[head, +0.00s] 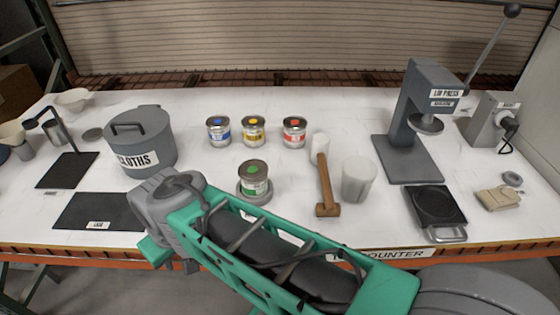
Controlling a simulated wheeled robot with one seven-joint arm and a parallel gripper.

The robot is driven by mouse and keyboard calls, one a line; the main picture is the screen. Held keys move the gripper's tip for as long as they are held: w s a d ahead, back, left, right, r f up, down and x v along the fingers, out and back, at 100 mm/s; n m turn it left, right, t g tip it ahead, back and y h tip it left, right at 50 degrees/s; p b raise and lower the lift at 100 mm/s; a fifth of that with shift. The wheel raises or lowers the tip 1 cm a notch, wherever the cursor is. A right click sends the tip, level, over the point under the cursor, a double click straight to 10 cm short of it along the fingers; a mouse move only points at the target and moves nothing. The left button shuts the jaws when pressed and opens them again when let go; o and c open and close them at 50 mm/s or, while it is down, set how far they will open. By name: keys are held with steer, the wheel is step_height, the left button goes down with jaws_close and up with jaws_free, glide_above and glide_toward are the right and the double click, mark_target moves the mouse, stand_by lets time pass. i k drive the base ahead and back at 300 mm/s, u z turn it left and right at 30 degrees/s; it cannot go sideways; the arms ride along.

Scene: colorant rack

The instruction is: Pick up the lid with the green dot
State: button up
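The lid with the green dot (252,169) is a dark round lid. It lies on top of a small metal can with a green label (255,187), near the middle of the counter. That can stands upright on a grey round base (264,199). My green and grey arm crosses the foreground in front of the counter, with a grey joint just left of and nearer than this can. My gripper's fingers do not show; the arm's far end is hidden behind or below the green link.
Blue (218,131), yellow (253,131) and red (294,132) cans stand behind. A mallet (326,180) and a pale cup (359,180) are to the right, before the lid press (430,95). A CLOTHS pot (143,145) and dark mat (98,212) are left.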

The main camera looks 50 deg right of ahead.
mark_target(253, 170)
steer(key=z, duration=0.9)
steer(key=k, duration=1.45)
steer(key=i, duration=0.9)
steer(key=u, duration=0.85)
steer(key=i, duration=0.8)
steer(key=u, duration=0.95)
